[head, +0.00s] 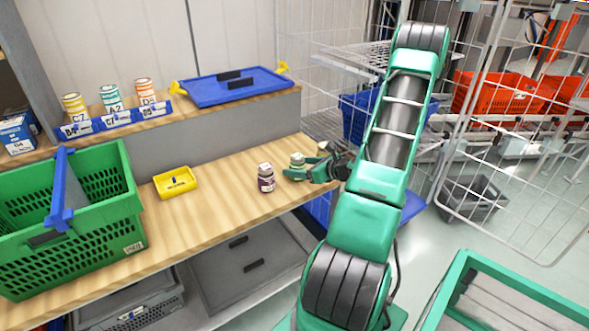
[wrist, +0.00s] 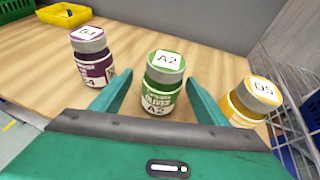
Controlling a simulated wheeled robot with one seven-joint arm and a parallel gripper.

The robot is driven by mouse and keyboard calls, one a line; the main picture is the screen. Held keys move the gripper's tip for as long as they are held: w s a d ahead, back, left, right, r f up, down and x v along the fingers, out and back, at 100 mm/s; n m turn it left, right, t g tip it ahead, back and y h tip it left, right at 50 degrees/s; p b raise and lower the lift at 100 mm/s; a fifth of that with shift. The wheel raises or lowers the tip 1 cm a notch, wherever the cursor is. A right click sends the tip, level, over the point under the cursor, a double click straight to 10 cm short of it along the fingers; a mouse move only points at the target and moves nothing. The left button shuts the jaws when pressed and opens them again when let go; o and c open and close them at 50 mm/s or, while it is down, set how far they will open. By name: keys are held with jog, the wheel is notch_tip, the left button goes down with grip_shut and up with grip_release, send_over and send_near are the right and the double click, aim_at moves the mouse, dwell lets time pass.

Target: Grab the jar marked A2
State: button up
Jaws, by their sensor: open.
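The jar marked A2 (wrist: 163,82) is green with a grey lid and stands upright on the wooden table. It also shows in the head view (head: 297,162), partly hidden by my gripper. My gripper (wrist: 158,98) is open, with one finger on each side of the A2 jar. I cannot tell whether either finger touches it. In the head view my gripper (head: 309,174) comes in from the right at table height.
A purple jar (wrist: 92,58) stands to the left, also in the head view (head: 266,178). A yellow jar (wrist: 251,103) marked D5 stands close to the right finger. A yellow bin (head: 175,183) and green basket (head: 110,205) are further left.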

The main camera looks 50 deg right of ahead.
jog(key=shift+x, duration=2.75)
jog(key=shift+d, duration=0.2)
jog(key=c, duration=1.4)
